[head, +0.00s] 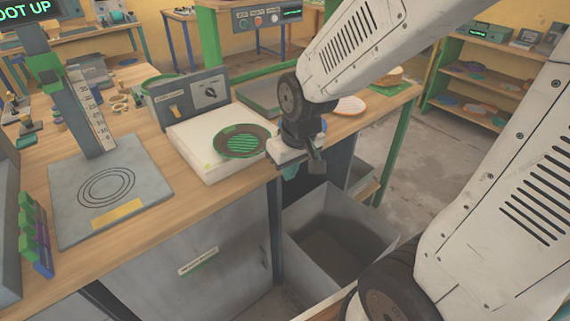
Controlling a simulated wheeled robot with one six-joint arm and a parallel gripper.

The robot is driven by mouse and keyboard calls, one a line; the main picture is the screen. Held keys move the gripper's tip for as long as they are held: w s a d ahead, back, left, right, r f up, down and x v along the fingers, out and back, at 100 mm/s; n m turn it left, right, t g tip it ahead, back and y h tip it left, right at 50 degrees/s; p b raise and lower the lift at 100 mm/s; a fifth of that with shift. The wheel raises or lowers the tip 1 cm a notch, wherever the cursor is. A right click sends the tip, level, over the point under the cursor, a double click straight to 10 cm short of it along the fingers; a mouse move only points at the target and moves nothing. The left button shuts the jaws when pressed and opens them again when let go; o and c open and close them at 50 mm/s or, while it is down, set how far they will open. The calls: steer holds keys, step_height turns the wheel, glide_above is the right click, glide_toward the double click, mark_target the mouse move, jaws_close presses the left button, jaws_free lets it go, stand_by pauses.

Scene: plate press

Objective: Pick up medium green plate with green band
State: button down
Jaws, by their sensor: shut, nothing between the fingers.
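A dark round plate with green stripes and a green mark on its rim (243,141) lies flat on a white block (205,163) on the workbench. A green-rimmed round thing (160,84) shows partly behind the grey control box. I cannot tell from this view which one is the medium green plate with the green band. My gripper (301,168) points down beside the right end of the white block, near the bench's front edge. It is shut and empty, apart from the striped plate. My wrist hides part of the bench behind it.
A grey control box with a dial (190,96) stands behind the white block. A scale-marked column and base plate (110,190) stand to the left. An orange-and-white plate (348,106) lies at the right. An open grey bin (340,235) stands below my gripper.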

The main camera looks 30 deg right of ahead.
steer(key=c, duration=2.1)
jaws_free()
steer(key=shift+c, duration=0.2)
steer(key=o, duration=0.6)
steer(key=shift+r, duration=0.1)
steer(key=shift+c, duration=0.2)
steer(key=shift+m, duration=0.3)
steer(key=s+r, duration=0.6)
steer(key=r, duration=0.1)
steer(key=shift+s+d, duration=0.2)
steer(key=shift+m+g, duration=0.3)
steer(key=shift+g, duration=0.4)
steer(key=s+r, duration=0.1)
steer(key=s, duration=0.2)
steer(key=s+r, duration=0.2)
steer(key=s, duration=0.1)
steer(key=s+r, duration=0.2)
steer(key=s, duration=0.1)
steer(key=shift+d+r, duration=0.25)
